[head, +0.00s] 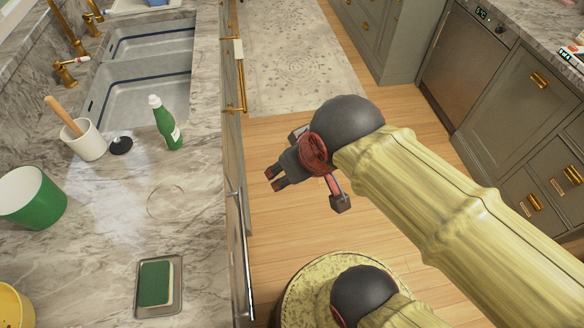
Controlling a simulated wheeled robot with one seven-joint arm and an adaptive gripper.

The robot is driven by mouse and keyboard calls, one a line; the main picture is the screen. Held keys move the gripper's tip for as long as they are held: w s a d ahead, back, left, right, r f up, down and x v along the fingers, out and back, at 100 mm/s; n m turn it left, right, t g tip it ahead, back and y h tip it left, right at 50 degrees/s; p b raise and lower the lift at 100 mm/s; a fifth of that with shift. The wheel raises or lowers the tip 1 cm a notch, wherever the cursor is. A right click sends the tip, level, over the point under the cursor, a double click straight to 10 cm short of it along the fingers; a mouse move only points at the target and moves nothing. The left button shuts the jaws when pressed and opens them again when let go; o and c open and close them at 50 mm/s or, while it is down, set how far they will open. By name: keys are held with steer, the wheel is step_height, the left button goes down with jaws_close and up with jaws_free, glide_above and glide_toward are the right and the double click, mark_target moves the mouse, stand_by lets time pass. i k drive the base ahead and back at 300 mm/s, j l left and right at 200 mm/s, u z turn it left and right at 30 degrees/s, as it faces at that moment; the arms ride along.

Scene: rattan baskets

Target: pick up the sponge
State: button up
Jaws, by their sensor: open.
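The sponge (155,284) is green with a pale edge along its right side. It lies in a small grey metal tray (174,309) on the marble counter, at the lower left of the head view. My gripper (276,180) is open and empty. It hangs over the wooden floor beyond the counter's right edge, above and to the right of the sponge in the picture, well apart from it. Nothing covers the sponge.
A green bottle (167,125), a white cup (84,142) with a wooden handle, a black stopper (121,145) and a green-and-white pot (34,197) stand on the counter (205,215). A yellow bowl (14,308) sits lower left. The counter right of the sponge is clear.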

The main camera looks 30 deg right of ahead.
mark_target(156, 279)
steer(key=u, duration=1.7)
